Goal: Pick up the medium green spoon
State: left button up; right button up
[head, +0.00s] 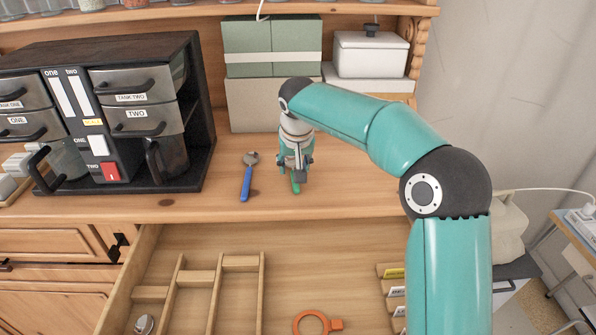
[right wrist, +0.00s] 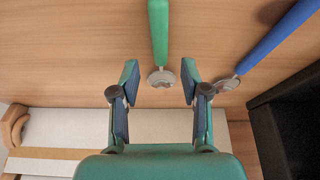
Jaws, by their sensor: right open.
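The green spoon lies on the dresser top; in the head view only a bit of its green handle (head: 295,186) shows below my right gripper (head: 296,165). In the right wrist view its green handle (right wrist: 158,30) comes in from the top and its metal end (right wrist: 162,77) lies between and just ahead of my open fingers. My right gripper (right wrist: 160,90) is open and holds nothing. A blue-handled utensil (head: 246,182) with a metal head lies to the left of the gripper; it also shows at the upper right of the wrist view (right wrist: 275,40). My left gripper is not in view.
A black coffee machine (head: 190,100) stands on the left. Green boxes (head: 270,48) and a white lidded container (head: 371,55) stand at the back. Below the top, an open drawer with wooden dividers (head: 262,290) holds an orange ring-shaped item (head: 297,324).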

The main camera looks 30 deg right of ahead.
jog(key=shift+x, duration=0.9)
jog(key=shift+f, duration=0.1)
grip_shut()
